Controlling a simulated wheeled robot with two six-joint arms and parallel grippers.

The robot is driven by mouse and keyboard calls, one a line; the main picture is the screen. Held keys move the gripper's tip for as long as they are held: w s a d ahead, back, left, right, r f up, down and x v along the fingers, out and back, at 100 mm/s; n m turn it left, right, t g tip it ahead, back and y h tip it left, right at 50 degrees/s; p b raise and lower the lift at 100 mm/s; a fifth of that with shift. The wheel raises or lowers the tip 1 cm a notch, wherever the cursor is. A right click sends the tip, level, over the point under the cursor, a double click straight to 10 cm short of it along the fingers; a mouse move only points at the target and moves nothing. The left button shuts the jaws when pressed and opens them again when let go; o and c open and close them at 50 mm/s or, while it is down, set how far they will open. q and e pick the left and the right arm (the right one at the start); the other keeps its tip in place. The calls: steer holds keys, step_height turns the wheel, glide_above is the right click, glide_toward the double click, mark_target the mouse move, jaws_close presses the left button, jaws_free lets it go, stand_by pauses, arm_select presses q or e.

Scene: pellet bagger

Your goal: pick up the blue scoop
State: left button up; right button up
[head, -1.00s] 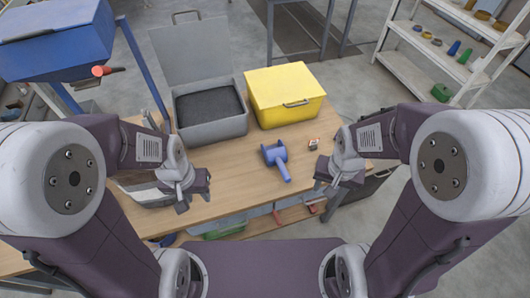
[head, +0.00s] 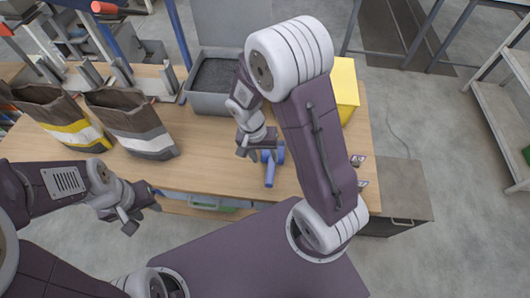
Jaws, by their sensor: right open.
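The blue scoop (head: 270,172) lies on the wooden table (head: 215,170) near its front edge, handle toward me. My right gripper (head: 250,150) is right above the scoop's bowl end and hides part of it. The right gripper is open; I cannot tell whether its fingers touch the scoop. My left gripper (head: 140,215) hangs empty in front of the table at the left, well away from the scoop. Its fingertips look apart.
A grey bin (head: 203,103) with dark pellets stands behind the scoop. A yellow box (head: 346,90) is partly hidden by my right arm. Two bags, one with a yellow stripe (head: 75,133) and one with a white stripe (head: 148,143), stand at the left. A grey cabinet (head: 400,185) is at the right.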

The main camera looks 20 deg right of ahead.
mark_target(270, 168)
steer(key=f, duration=0.4)
steer(key=shift+s+d, duration=0.2)
steer(key=shift+s, duration=0.1)
steer(key=f, duration=0.2)
steer(key=d+f, duration=0.1)
steer(key=f+b, duration=0.1)
steer(key=f, duration=0.1)
steer(key=shift+s+d+f, duration=0.1)
steer(key=shift+d+f, duration=0.2)
steer(key=shift+d, duration=0.05)
steer(key=shift+r, duration=0.1)
jaws_close()
